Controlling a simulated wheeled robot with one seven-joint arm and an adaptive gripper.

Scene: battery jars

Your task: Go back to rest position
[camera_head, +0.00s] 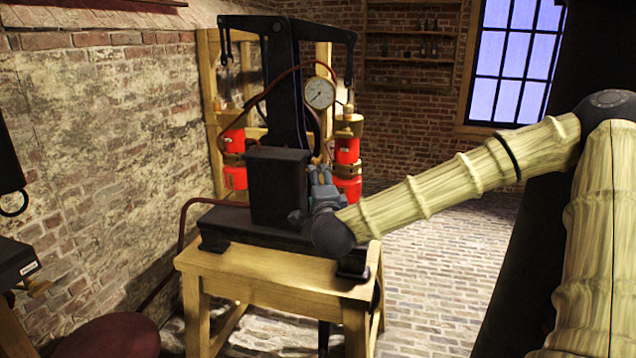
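My gripper (321,176) is at the end of my outstretched pale arm, in front of the black machine (283,90). It is beside the right side of the machine's dark box (277,186), and I cannot tell whether it touches anything. The fingers are small and partly lost against the machine, so their opening is unclear. Red jars with brass fittings stand at the machine's left (234,160) and right (347,165). A round white gauge (319,92) sits on the machine above my gripper.
The machine stands on a wooden table (270,272). A dark red rounded object (110,338) is at the lower left. A dark device (15,262) juts in at the left edge. Brick walls enclose the room, with a window (517,62) at the back. The brick floor (440,260) right of the table is clear.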

